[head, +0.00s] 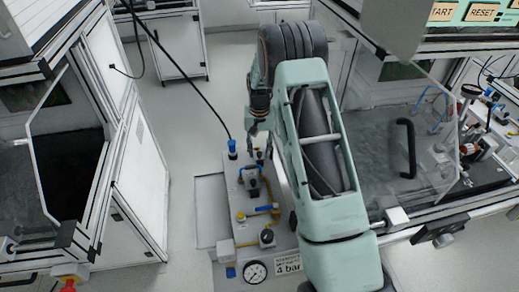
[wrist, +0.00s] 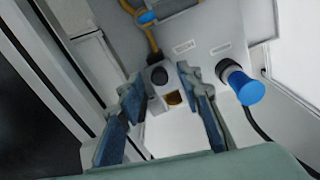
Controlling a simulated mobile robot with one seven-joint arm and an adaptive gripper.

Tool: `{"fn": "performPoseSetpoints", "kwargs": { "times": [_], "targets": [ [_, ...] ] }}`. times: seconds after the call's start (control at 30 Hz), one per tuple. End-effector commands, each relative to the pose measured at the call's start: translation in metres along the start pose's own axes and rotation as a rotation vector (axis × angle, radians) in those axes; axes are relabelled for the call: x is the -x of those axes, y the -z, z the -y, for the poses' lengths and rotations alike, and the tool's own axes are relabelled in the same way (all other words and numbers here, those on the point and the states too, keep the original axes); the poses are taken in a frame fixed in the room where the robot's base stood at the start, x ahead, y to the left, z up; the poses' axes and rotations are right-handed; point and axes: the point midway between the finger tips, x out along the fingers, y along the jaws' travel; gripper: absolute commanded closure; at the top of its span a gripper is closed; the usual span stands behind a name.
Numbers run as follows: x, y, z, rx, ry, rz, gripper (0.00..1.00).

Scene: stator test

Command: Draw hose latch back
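A light panel (head: 225,180) carries the hose fittings. In the wrist view a blue hose plug (wrist: 240,85) with a black hose sits on its right part; it also shows in the head view (head: 232,149). To its left is a small grey fitting with a round black knob (wrist: 158,75) and a brass-coloured part (wrist: 174,98); I cannot tell for sure that this is the hose latch. My gripper (wrist: 160,82) is open, its fingertips on either side of this fitting; contact cannot be told. In the head view my gripper (head: 261,132) is over the panel's far end, partly hidden by my arm.
The panel also bears a blue-handled valve (head: 250,180), yellow piping (head: 262,212) and a pressure gauge (head: 255,271) near a "4 bar" label. The black hose (head: 190,85) runs up from the plug. Machine cabinets stand left (head: 140,190) and right (head: 385,130).

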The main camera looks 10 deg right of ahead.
Motion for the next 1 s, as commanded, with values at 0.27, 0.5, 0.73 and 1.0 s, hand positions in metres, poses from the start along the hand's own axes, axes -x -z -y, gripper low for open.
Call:
{"fn": "performPoseSetpoints", "kwargs": {
  "times": [0.27,0.5,0.73,1.0],
  "targets": [
    [0.0002,0.0001,-0.0001,0.000,0.000,0.000,0.81],
    [0.0003,0.0000,-0.0001,0.000,0.000,0.000,1.00],
    [0.0004,0.0000,0.0000,0.000,0.000,0.000,1.00],
    [-0.0006,0.0000,0.0000,0.000,0.000,0.000,1.00]
  ]
}}
